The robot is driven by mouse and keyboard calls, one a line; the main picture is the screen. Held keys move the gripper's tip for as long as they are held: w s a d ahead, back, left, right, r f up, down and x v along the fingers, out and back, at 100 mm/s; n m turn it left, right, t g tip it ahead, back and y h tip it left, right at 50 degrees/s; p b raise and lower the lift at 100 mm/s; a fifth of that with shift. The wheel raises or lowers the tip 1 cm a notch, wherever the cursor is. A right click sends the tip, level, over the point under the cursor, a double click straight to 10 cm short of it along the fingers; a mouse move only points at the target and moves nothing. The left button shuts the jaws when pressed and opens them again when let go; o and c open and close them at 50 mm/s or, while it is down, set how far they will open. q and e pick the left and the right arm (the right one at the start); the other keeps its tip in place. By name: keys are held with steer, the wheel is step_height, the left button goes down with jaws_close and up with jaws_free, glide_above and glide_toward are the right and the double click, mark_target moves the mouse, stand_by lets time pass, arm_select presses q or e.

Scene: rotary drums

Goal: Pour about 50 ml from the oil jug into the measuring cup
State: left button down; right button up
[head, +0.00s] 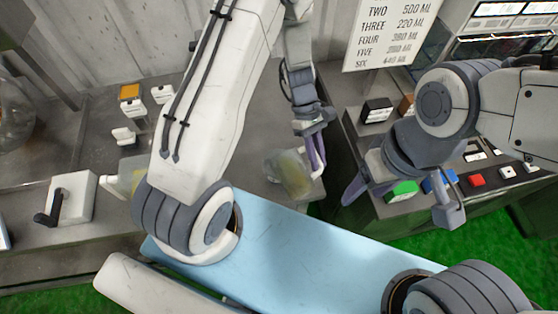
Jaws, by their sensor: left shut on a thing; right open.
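My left gripper (314,164) is shut on a see-through vessel with yellowish contents, which looks like the oil jug (287,174). The jug appears tilted above the grey bench, beside its right edge; its outline is blurred. My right gripper (400,205) is open and empty, fingers spread over the front of the button console. I cannot clearly make out the measuring cup. A pale yellowish object (124,181) on the bench at the left is partly hidden behind my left arm, and I cannot tell what it is.
A white box with a dark crank (76,200) stands at the bench's left front. An orange-topped block (130,97) and white blocks sit behind. The console holds green (402,190), blue and red (477,180) buttons. A sign (390,35) with ML figures hangs behind.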

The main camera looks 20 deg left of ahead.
arm_select(q)
steer(key=shift+r+h, duration=0.1)
steer(key=shift+h, duration=0.2)
steer(key=shift+g+h+b, duration=0.4)
steer(key=shift+g+h, duration=0.1)
steer(key=shift+g, duration=0.2)
stand_by(1.7)
steer(key=shift+r+t+y+p, duration=0.3)
steer(key=shift+p, duration=0.25)
steer(key=shift+d+f+t+y, duration=0.1)
steer(key=shift+f+t+y, duration=0.3)
steer(key=shift+y, duration=0.2)
steer(key=shift+s+f+t+y, duration=0.1)
steer(key=shift+f+t+y, duration=0.05)
steer(key=shift+t+y, duration=0.15)
steer(key=shift+w+f, duration=0.15)
steer(key=shift+w, duration=0.05)
steer(key=shift+s, duration=0.1)
